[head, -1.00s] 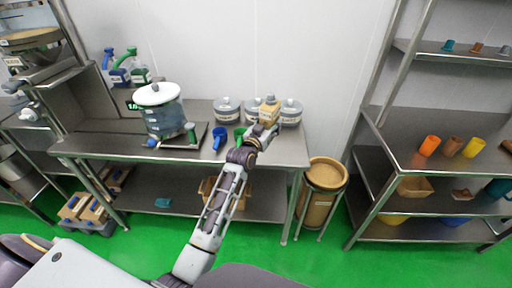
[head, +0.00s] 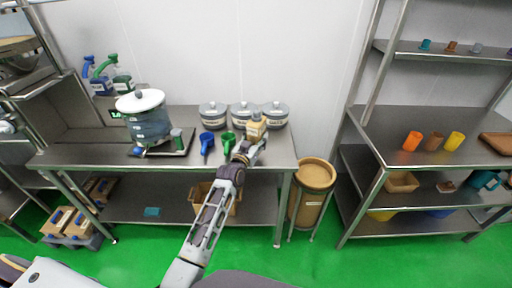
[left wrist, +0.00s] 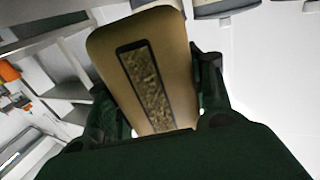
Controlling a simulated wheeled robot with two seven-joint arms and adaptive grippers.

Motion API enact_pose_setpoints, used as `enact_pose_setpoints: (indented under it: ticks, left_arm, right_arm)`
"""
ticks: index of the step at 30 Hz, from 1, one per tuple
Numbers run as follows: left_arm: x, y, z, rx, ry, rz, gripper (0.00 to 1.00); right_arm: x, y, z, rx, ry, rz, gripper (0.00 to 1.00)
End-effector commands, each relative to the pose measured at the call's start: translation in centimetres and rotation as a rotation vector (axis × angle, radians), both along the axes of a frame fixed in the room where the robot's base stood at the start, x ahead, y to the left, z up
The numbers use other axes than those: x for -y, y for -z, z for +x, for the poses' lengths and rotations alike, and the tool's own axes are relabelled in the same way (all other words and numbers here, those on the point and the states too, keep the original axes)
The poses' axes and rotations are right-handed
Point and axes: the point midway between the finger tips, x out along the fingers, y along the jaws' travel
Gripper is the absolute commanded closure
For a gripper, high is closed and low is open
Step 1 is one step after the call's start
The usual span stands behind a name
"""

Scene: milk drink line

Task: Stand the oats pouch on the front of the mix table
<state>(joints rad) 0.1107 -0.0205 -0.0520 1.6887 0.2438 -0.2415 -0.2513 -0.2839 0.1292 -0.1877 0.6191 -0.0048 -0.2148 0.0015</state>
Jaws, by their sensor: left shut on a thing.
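The oats pouch (head: 256,129) is a tan packet, held above the right part of the mix table (head: 88,155) in front of the grey canisters. In the left wrist view the pouch (left wrist: 148,65) fills the middle, with a dark-framed window showing grain. My left gripper (head: 250,146) is shut on the pouch, its dark fingers on either side of it. In the head view I cannot tell whether the pouch touches the table top. My right gripper is not in view.
Several grey canisters (head: 244,115) stand along the back. A blue scoop (head: 206,141) and a green scoop (head: 228,141) lie left of my gripper. A lidded pot (head: 146,120) stands further left.

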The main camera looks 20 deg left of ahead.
Motion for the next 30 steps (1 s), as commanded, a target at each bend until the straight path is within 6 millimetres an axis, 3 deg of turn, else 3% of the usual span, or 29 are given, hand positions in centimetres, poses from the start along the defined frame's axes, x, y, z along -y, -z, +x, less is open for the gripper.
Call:
enact_pose_setpoints:
  ticks: [14,24,30]
  left_arm:
    - [0.0,0.4,0.0,0.005,-0.001,0.000,0.92]
    - [-0.1,3.4,0.0,0.004,-0.001,0.001,0.92]
    - [0.0,3.9,0.0,0.006,-0.001,-0.001,0.92]
  right_arm:
    - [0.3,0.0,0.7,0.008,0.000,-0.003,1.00]
    - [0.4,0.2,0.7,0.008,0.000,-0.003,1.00]
    - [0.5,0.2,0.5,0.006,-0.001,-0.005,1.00]
